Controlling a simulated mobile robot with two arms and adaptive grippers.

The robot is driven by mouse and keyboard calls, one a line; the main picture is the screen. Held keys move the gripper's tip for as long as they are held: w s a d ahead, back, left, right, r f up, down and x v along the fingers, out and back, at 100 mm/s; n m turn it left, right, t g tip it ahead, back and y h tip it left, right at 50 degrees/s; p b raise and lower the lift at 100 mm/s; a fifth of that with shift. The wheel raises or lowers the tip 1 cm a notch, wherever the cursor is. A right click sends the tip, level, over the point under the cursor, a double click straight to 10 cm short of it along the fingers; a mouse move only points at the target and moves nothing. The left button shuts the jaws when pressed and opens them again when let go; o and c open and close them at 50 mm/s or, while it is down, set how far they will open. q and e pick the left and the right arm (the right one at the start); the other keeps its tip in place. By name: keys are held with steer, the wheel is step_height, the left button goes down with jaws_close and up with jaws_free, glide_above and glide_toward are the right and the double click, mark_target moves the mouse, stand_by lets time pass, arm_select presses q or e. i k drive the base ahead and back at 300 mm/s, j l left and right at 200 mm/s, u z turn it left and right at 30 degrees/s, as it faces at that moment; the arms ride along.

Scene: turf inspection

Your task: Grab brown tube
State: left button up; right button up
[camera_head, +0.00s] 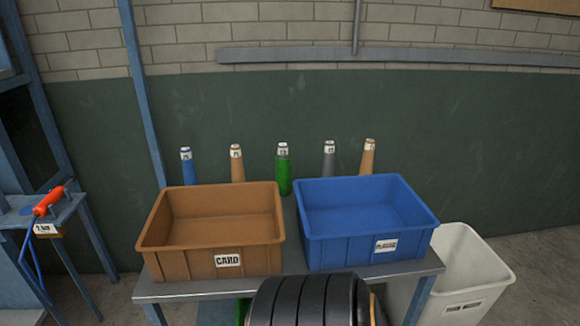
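Two brown tubes with white labels stand upright behind the bins on the table. One brown tube (237,165) is behind the orange-brown bin, left of the green tube. The other brown tube (368,158) is behind the blue bin at the right end of the row. The bins hide the lower parts of both. Neither of my grippers can be made out in this view.
A blue tube (189,168), a green tube (283,172) and a grey tube (329,160) share the row. The "CARD" bin (172,258) and blue bin (340,250) stand in front on the grey table (190,290). A white bin (470,270) is at right.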

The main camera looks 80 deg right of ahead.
mark_target(237, 172)
steer(key=z, duration=2.1)
steer(key=k+l+z, duration=0.1)
steer(key=z, duration=0.75)
steer(key=k+l+z, duration=0.1)
steer(key=z, duration=0.3)
steer(key=l, duration=0.1)
